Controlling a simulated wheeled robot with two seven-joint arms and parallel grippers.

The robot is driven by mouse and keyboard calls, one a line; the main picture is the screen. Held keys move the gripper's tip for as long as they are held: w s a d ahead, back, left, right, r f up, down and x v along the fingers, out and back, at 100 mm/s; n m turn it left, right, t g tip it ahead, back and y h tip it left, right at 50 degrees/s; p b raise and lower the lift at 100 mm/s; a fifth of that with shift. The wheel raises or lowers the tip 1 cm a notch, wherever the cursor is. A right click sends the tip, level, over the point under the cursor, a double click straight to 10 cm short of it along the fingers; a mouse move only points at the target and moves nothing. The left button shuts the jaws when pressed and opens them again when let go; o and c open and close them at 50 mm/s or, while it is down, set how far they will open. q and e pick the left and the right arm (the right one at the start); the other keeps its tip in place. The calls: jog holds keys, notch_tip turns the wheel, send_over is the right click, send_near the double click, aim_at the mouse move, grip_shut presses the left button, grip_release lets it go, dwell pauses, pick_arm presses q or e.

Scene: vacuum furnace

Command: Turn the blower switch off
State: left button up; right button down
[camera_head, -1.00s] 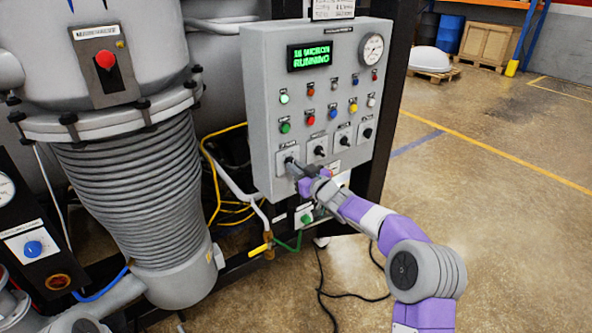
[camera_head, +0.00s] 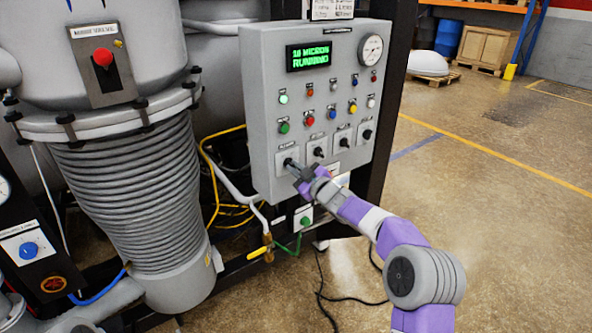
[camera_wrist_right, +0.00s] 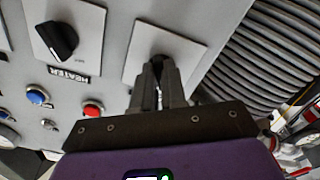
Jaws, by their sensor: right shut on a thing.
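The control panel (camera_head: 258,100) carries a row of dark rotary switches on pale plates. My right gripper (camera_head: 292,165) reaches the leftmost switch plate (camera_head: 282,158) from below right. In the right wrist view the gripper (camera_wrist_right: 160,75) is shut on the black knob (camera_wrist_right: 161,60) of that switch, with the fingers hiding most of it. Its label is too small or covered to read for sure. The neighbouring switch (camera_wrist_right: 56,40), labelled HEATER, is untouched. My left gripper is not in view.
A green display (camera_head: 309,57) reads RUNNING above several coloured buttons. A round gauge (camera_head: 372,48) sits at the panel's upper right. A grey ribbed bellows (camera_head: 135,200) stands left of the panel, with yellow cables (camera_head: 212,180) between. Open floor (camera_head: 480,220) lies to the right.

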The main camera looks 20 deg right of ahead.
jog(key=c, duration=1.2)
grip_release()
jog(key=shift+s, duration=0.1)
jog(key=v, duration=0.7)
jog(key=shift+s+d, duration=0.1)
jog(key=shift+s, duration=0.1)
